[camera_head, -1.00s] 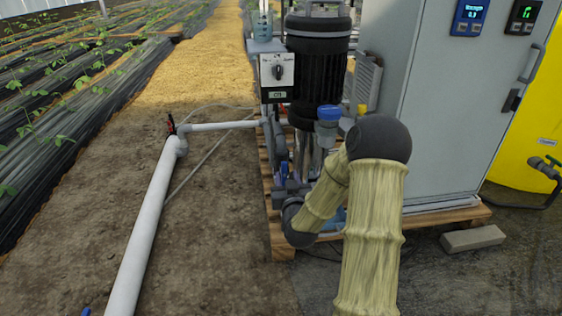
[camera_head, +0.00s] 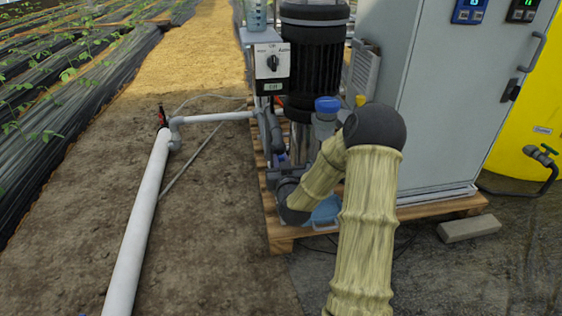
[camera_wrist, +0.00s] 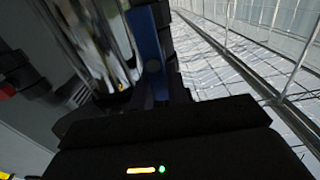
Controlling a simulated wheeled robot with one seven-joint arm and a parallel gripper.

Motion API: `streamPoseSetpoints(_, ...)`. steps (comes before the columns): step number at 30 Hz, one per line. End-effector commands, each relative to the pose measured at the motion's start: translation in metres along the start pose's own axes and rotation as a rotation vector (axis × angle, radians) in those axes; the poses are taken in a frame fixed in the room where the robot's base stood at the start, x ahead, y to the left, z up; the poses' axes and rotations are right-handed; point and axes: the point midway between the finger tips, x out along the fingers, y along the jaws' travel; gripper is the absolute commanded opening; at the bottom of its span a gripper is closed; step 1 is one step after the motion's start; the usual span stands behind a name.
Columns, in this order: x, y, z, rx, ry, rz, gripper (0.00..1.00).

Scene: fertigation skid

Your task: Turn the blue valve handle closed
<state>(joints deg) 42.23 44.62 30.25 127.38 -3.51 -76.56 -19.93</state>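A blue upright bar (camera_wrist: 146,42), which looks like the blue valve handle, stands just ahead of my gripper (camera_wrist: 160,90) in the wrist view. Dark parts flank it, and its lower end runs down between the dark finger shapes. Whether the fingers touch it or grip it is too dark to tell. In the head view, my bent arm reaches to the low pipework at the left of the pump. Small blue parts show there, but the handle and my fingertips cannot be made out clearly.
A black pump (camera_head: 313,50) and a switch box (camera_head: 271,64) stand on a wooden pallet (camera_head: 283,238) beside a grey cabinet (camera_head: 445,100). A white pipe (camera_head: 140,225) with a red-handled valve (camera_head: 162,118) lies left. A loose block (camera_head: 468,228) lies right. Bare soil in front is free.

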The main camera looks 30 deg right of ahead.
Motion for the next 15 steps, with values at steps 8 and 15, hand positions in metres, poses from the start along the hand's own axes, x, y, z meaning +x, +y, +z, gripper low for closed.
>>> streamPoseSetpoints(8, -0.0001, 0.0006, -0.0005, 0.022, -0.001, 0.0, 0.0)
streamPoseSetpoints(15, -0.0002, 0.0036, -0.0017, 0.113, 0.0, 0.001, 0.0)
